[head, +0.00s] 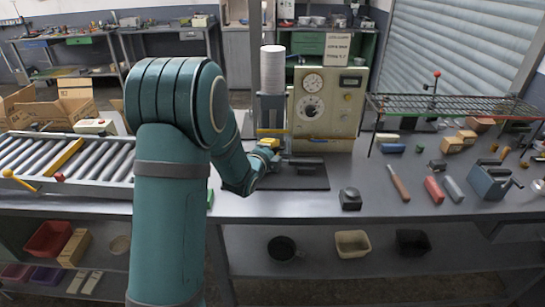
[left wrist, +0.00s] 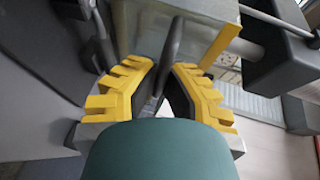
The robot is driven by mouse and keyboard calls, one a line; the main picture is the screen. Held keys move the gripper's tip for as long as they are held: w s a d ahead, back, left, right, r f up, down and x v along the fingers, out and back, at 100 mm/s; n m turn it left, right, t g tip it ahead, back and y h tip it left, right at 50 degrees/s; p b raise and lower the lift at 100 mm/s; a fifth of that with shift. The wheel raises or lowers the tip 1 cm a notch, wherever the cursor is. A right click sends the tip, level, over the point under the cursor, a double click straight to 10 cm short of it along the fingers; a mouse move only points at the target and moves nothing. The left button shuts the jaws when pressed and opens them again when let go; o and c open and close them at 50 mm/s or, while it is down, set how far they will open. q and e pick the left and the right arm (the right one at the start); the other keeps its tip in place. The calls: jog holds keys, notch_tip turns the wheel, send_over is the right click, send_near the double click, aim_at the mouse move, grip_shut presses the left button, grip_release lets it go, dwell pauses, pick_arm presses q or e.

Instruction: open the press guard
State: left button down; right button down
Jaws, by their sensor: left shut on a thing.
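The press stands at the back of the bench, with a cream control panel (head: 338,98) carrying round dials and a pale cylinder (head: 272,70) on top of its dark column. My left gripper (head: 274,150) is low in front of the press. In the left wrist view its yellow-padded fingers (left wrist: 162,66) are closed around a dark bar-like handle (left wrist: 173,45). A yellow strip (left wrist: 220,46) is beside the handle, and a yellow bar (head: 271,131) crosses the press front. The guard's panel is hard to make out, so I cannot tell how far it stands open.
A roller conveyor (head: 100,160) is left of my arm. A wire rack (head: 455,105) and several tools lie to the right. A small dark block (head: 350,198) sits near the bench's front edge. The bench front between block and arm is mostly clear.

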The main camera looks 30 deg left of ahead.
aim_at(278, 135)
pick_arm(q)
notch_tip(278, 135, up, 3)
jog(key=shift+r+p, duration=0.15)
jog(key=shift+p, duration=0.25)
jog(key=c, duration=1.1)
grip_release()
jog(key=shift+w, duration=0.1)
jog(key=shift+o, duration=0.2)
jog(key=v, duration=1.2)
